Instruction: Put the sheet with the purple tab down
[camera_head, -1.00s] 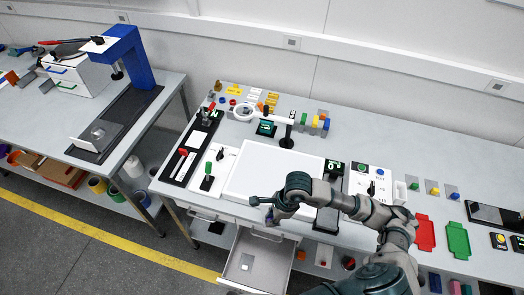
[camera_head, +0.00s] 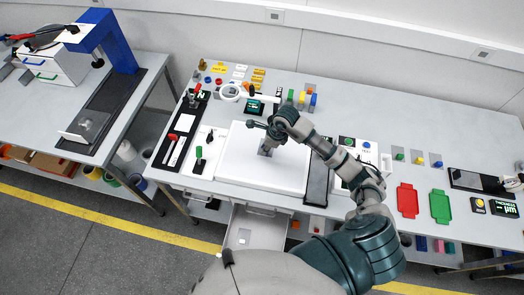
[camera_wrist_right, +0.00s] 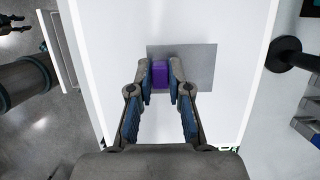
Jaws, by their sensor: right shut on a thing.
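My right gripper (camera_head: 267,148) is over the white light panel (camera_head: 238,160). In the right wrist view, the right gripper (camera_wrist_right: 160,76) is shut on the purple tab (camera_wrist_right: 160,72) between its fingertips. The tab belongs to a grey, flat rectangular sheet (camera_wrist_right: 199,66), which lies over the panel's bright surface and extends mostly to the right of the tab. I cannot tell whether the sheet touches the panel. Dark finger-like parts at the upper left edge of the wrist view look like my left gripper (camera_wrist_right: 12,24); the head view does not show it.
An open drawer (camera_head: 250,238) juts out below the panel. A black slab (camera_head: 317,183) lies to its right, and a red tray (camera_head: 407,200) and a green tray (camera_head: 440,206) farther right. A ring magnifier (camera_head: 230,92) stands behind the panel.

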